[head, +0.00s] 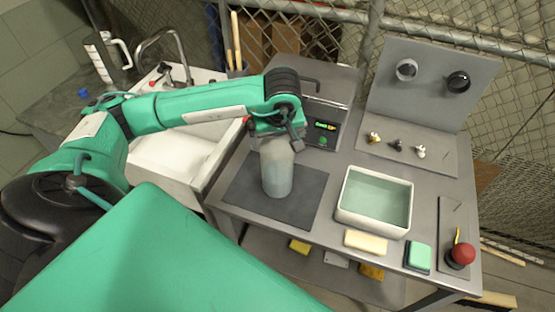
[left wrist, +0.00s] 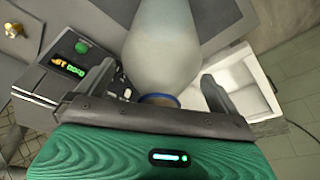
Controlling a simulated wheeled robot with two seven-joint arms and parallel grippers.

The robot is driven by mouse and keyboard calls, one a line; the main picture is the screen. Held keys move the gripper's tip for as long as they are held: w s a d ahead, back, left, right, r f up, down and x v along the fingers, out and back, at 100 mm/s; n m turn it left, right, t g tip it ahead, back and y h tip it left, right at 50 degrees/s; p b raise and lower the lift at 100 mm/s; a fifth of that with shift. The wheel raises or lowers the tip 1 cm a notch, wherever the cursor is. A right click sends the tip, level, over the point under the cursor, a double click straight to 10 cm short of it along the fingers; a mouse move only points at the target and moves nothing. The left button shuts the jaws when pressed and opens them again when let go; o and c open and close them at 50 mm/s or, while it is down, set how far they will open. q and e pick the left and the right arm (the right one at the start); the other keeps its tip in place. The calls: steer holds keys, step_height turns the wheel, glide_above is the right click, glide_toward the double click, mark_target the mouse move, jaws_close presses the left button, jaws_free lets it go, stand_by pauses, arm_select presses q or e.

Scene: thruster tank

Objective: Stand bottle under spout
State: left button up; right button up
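A translucent grey bottle (head: 277,172) appears to stand upright on the dark mat (head: 307,200) on the metal bench. My left gripper (head: 278,137) is at its top, from above. In the left wrist view the bottle (left wrist: 165,45) lies between the fingers of my left gripper (left wrist: 160,78), with a small gap visible on each side, so the gripper looks open around it. My right gripper is not in view.
A white basin of water (head: 374,200) stands right of the mat. A cream block (head: 365,242), a green sponge (head: 418,256) and a red knob (head: 463,254) line the front edge. A sink (head: 175,150) is at left. Small fittings (head: 397,145) sit behind the basin.

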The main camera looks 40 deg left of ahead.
arm_select(q)
steer(key=c, duration=1.8)
steer(key=shift+r, duration=0.1)
